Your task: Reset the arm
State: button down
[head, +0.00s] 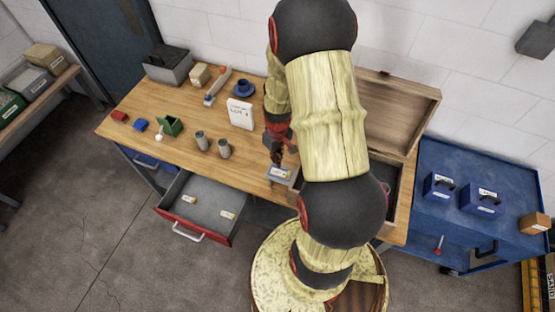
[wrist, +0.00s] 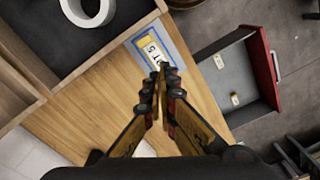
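My gripper (head: 277,160) is over the front part of the wooden workbench (head: 130,113), pointing down. In the wrist view its two fingertips (wrist: 163,72) come together, and I see nothing held between them. Just beyond the tips is a blue-edged patch (wrist: 140,42) with a yellow and white piece marked 5 (wrist: 152,50) on it. The same piece shows in the head view (head: 281,173), just below the gripper. The fingertips overlap its edge in the wrist view; I cannot tell whether they touch it. My arm hides part of the bench.
An open wooden box (head: 400,105) stands at the bench's right, with a white ring (wrist: 88,10) inside. A drawer (head: 205,205) is pulled out in front, holding small pieces.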

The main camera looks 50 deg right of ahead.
dwell(0.4)
jog(key=s+a, duration=0.1)
jog(key=s+a+m+g, duration=0.1)
jog(key=s, duration=0.1)
jog(key=shift+s+m+y, duration=0.1)
jog(key=shift+m+y, duration=0.2)
jog(key=s+a+r+n+t+b, duration=0.1)
jog(key=a+r+b, duration=0.4)
jog(key=a+b, duration=0.5)
jog(key=s+a+r+n+t+b, duration=0.2)
jog(key=a+r+t+b, duration=0.3)
jog(key=a+b, duration=0.5)
jog(key=shift+s+a+r+t+b, duration=0.35)
jog(key=shift+s+b, duration=0.3)
jog(key=shift+b, duration=1.95)
